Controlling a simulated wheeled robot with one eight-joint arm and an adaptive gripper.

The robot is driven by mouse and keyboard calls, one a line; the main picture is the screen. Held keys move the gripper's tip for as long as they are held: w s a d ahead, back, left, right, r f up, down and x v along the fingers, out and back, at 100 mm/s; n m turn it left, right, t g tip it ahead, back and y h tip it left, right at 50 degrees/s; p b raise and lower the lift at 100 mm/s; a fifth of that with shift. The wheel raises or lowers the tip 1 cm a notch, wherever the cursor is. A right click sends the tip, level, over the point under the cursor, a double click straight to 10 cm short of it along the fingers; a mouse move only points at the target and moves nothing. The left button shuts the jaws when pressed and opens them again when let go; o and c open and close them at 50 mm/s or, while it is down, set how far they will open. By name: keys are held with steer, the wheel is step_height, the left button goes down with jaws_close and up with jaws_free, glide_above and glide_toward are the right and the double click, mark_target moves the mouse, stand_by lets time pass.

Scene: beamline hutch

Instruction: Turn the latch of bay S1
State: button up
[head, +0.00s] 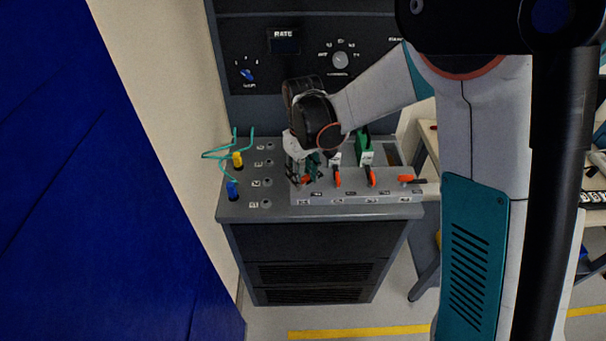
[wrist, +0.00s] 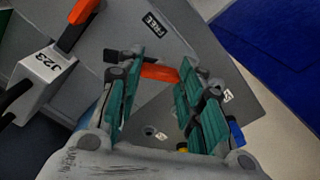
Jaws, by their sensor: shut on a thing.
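My gripper (head: 308,172) reaches down to the left end of the grey latch block (head: 350,187). In the wrist view its teal fingers (wrist: 162,65) are shut on an orange latch (wrist: 160,72), which lies crosswise between them with a dark end at the left. In the head view this leftmost latch (head: 305,180) is mostly hidden by the gripper. Two middle latches (head: 337,177) (head: 371,176) stand roughly along the view, and the rightmost latch (head: 406,179) lies sideways. The front labels are too small to read, so I cannot confirm which is S1.
A green card (head: 363,147) stands behind the latches. A yellow plug (head: 238,159) and a blue plug (head: 232,190) with green cables are at the left. A white block marked J23 (wrist: 46,63) is beside the gripper. A blue panel (head: 90,200) flanks the left.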

mark_target(303, 177)
steer(key=m, duration=0.6)
steer(key=shift+m, duration=0.3)
stand_by(0.4)
steer(key=o, duration=1.1)
steer(key=shift+c, duration=0.2)
steer(key=shift+r, duration=0.1)
step_height(303, 177, up, 12)
